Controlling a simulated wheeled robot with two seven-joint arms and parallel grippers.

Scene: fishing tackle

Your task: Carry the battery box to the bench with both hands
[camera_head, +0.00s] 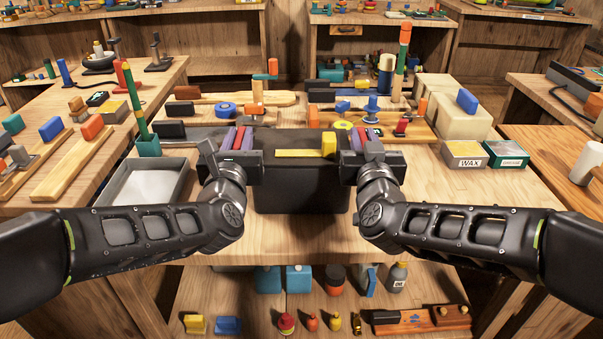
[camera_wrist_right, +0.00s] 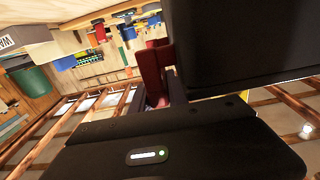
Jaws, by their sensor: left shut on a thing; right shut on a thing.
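The black battery box (camera_head: 298,190) is upright between my two grippers, in front of the bench's crowded area. A yellow strip and a yellow block show on its top. My left gripper (camera_head: 243,140) is shut on its left side and my right gripper (camera_head: 357,140) on its right side. In the right wrist view the box (camera_wrist_right: 240,40) is a dark mass at the upper right, beside the reddish fingers of my right gripper (camera_wrist_right: 160,75). The bench (camera_head: 300,240) shows below and around the box. I cannot tell whether the box touches the bench top.
A grey tray (camera_head: 119,189) lies left of the box. A WAX tin (camera_head: 464,155) and a green tin (camera_head: 505,154) stand at the right. Boards, blocks and tools crowd the bench behind. Bottles and lures fill the shelf (camera_head: 250,310) below. Bare wood shows before the box.

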